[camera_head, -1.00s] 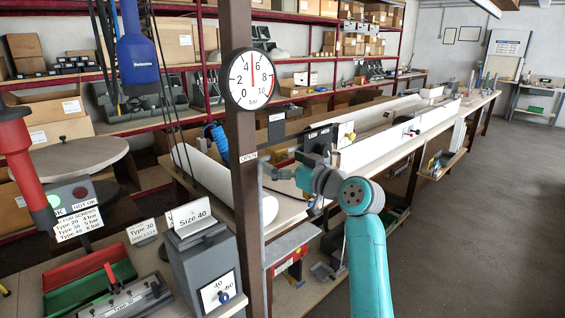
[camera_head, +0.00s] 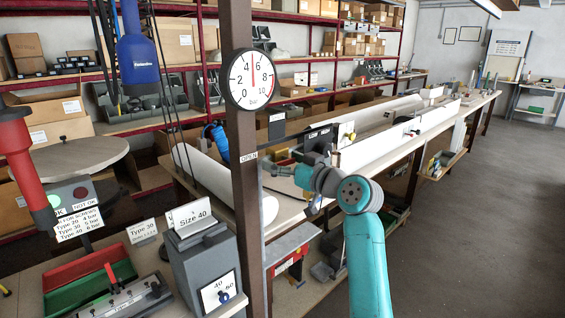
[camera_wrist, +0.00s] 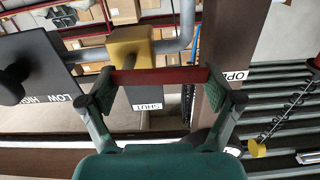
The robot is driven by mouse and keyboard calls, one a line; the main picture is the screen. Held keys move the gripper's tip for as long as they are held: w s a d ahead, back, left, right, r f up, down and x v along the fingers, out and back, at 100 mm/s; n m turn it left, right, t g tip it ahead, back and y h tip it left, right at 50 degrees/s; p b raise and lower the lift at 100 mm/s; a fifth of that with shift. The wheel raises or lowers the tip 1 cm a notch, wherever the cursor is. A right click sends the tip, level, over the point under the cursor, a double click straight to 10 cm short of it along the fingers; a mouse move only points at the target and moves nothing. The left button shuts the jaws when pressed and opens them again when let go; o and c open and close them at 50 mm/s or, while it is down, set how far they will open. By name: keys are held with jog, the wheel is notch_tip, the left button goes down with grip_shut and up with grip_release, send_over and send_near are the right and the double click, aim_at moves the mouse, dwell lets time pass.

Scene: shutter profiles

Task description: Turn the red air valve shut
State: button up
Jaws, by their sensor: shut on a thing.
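The red valve handle (camera_wrist: 160,76) is a flat bar lying level across the wrist view, in front of a brass valve body (camera_wrist: 128,48) on a grey pipe. My gripper (camera_wrist: 163,88) has one finger at each end of the bar and is shut on it. The SHUT label (camera_wrist: 149,106) hangs just below the bar in that view; the OPEN label (camera_wrist: 235,76) is on the post beyond the bar's right end. In the head view my gripper (camera_head: 308,165) is beside the bench, and I cannot make out the handle there.
A dark LOW/HIGH plate (camera_wrist: 38,70) with a black knob stands close to the left finger. The brown post (camera_head: 243,200) stands left of my arm in the head view and carries a pressure gauge (camera_head: 251,78), its needle near 5 bar. The floor at right is clear.

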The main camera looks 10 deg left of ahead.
jog(key=m, duration=0.2)
jog(key=r+m, duration=0.1)
jog(key=shift+w+d+m, duration=0.2)
jog(key=shift+m, duration=0.2)
jog(key=m, duration=0.3)
jog(key=w+r+m, duration=0.1)
jog(key=m, duration=0.1)
jog(key=shift+d+m, duration=0.3)
jog(key=shift+d, duration=0.05)
jog(key=m, duration=0.3)
jog(key=w+m, duration=0.1)
jog(key=shift+d+r, duration=0.15)
jog(key=shift+d, duration=0.2)
jog(key=shift+w+d+m, duration=0.15)
jog(key=shift+m, duration=0.85)
jog(key=shift+w+d+m, duration=0.15)
jog(key=shift+m, duration=0.85)
jog(key=o, duration=1.4)
